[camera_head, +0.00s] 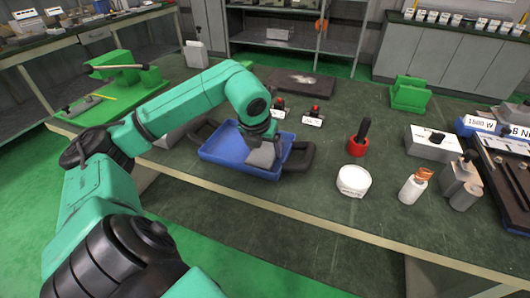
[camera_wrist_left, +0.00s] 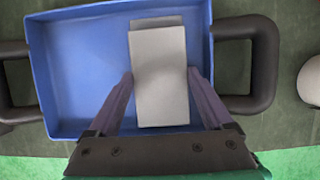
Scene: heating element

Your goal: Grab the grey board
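The grey board (camera_wrist_left: 160,85) is a pale, flat rectangular piece at the right side of the blue tray (camera_wrist_left: 75,70) in the left wrist view. A darker strip shows beyond its far edge; I cannot tell if it is a second board. In the head view the grey board (camera_head: 262,156) is partly hidden by my left gripper (camera_head: 262,140). The left gripper points down over the tray. In the left wrist view its two fingers (camera_wrist_left: 160,75) are apart, one beside each long edge of the board; contact is not clear. My right gripper is not in view.
The tray has dark handles (camera_head: 299,158) at both ends. A round white container (camera_head: 353,181), a red-based black tool (camera_head: 360,140) and a small bottle (camera_head: 411,188) stand to the right. Two red-button switches (camera_head: 314,116) sit behind the tray. Table between them is clear.

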